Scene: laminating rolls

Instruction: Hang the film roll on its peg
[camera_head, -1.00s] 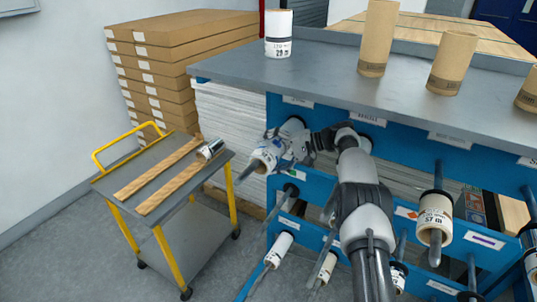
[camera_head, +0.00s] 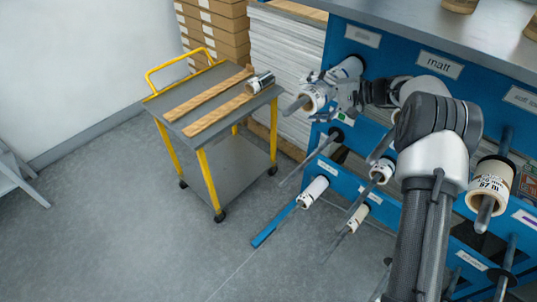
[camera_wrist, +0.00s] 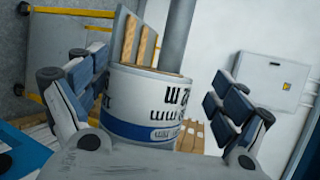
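A white film roll (camera_head: 316,95) with dark print sits around a grey peg at the rack's upper left. The peg's end (camera_head: 293,107) sticks out past the roll's near face. My gripper (camera_head: 343,92) is beside the roll, its fingers around it. In the wrist view the roll (camera_wrist: 145,105), with a blue band, stands between the two spread fingers (camera_wrist: 160,100). A gap shows between the roll and the right finger; contact on the left cannot be told. The peg (camera_wrist: 178,35) rises from the roll's open end there. My gripper looks open.
A yellow-handled trolley (camera_head: 190,104) with wooden strips and a small roll (camera_head: 260,82) stands left of the blue rack (camera_head: 345,42). Other pegs carry rolls, including a large one (camera_head: 490,185) at right and a white one (camera_head: 313,190) below.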

